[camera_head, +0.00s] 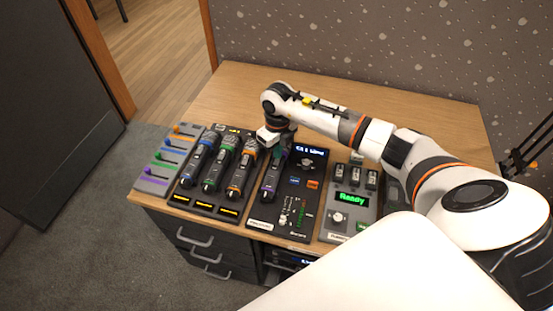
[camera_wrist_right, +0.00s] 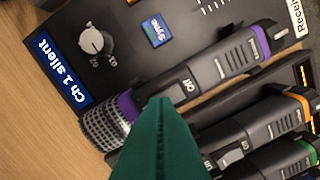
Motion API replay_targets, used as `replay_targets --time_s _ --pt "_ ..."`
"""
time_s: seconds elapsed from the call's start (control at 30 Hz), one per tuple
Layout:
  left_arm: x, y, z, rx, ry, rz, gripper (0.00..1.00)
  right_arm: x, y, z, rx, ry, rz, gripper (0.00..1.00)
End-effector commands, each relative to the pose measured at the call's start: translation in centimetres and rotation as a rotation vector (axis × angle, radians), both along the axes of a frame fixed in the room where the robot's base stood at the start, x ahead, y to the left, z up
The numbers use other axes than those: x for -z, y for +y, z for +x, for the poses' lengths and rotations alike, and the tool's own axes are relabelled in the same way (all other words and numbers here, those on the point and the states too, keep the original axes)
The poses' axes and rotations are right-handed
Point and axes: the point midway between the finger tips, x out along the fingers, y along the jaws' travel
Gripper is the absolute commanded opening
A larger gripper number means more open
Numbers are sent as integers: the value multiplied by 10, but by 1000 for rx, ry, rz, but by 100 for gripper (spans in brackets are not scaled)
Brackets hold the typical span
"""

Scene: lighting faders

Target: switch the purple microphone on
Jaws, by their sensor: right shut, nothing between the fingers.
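The purple microphone (camera_head: 270,180) is black with purple bands and lies on the black receiver panel on the desk. In the right wrist view it (camera_wrist_right: 235,58) lies diagonally, with its mesh head at the lower left and a slide switch labelled "Off" (camera_wrist_right: 187,84) on its body. My right gripper (camera_head: 281,153) is above the mesh-head end of the microphone. Its teal fingers (camera_wrist_right: 160,108) are shut and empty, with the tips over the body near the switch. I cannot tell whether they touch it. My left gripper is not in view.
The receiver's display (camera_wrist_right: 62,72) reads "Ch 1 silent", beside a knob (camera_wrist_right: 95,40) and a blue Sync button (camera_wrist_right: 157,30). Blue, green and orange microphones (camera_head: 219,166) lie close by on the left. A fader board (camera_head: 168,160) and a "Ready" unit (camera_head: 350,202) flank them.

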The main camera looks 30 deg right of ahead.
Motion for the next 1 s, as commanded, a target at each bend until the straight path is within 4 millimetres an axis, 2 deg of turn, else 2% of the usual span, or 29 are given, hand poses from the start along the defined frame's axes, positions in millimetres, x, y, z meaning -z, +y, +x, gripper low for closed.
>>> replay_targets --time_s 0.67,1.0 --pt "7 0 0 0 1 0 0 8 0 0 0 0 0 0" --pt "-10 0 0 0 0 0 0 -15 0 0 -1 0 -1 0"
